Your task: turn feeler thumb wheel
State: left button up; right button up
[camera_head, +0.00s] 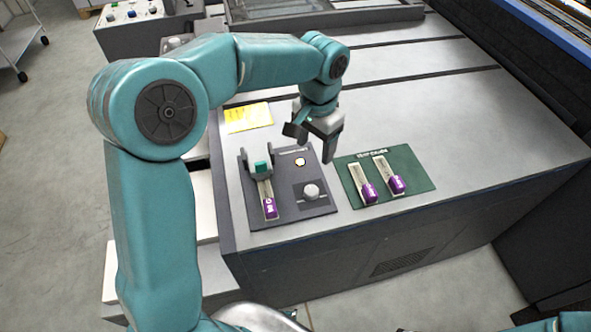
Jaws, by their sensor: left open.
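My left gripper (313,143) hangs above the back right part of a dark grey control panel (284,212), with its fingers apart and nothing between them. The panel carries a slot lever with a green block (261,168) and a purple label, a round lit button (300,161), and a round grey knob (311,191) on a dark square plate. I cannot tell for certain which part is the feeler thumb wheel. The gripper is apart from the knob, which lies in front of it. My right gripper is not in view.
A green panel (419,184) with two purple-tagged sliders lies to the right of the grey panel. A yellow sheet (248,117) lies behind it. The grey cabinet top (490,125) is clear on the right. Another control box (130,27) stands at the back left.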

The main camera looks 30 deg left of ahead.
aim_at(311, 190)
pick_arm(q)
notch_tip(311, 190, down, 16)
jog(key=n+b, duration=0.1)
jog(key=b, duration=0.1)
jog(key=n+b, duration=0.1)
jog(key=b, duration=0.2)
jog(key=n+b, duration=0.2)
jog(key=shift+s+f+b, duration=0.1)
jog(key=shift+f+b, duration=0.15)
jog(key=shift+b, duration=0.05)
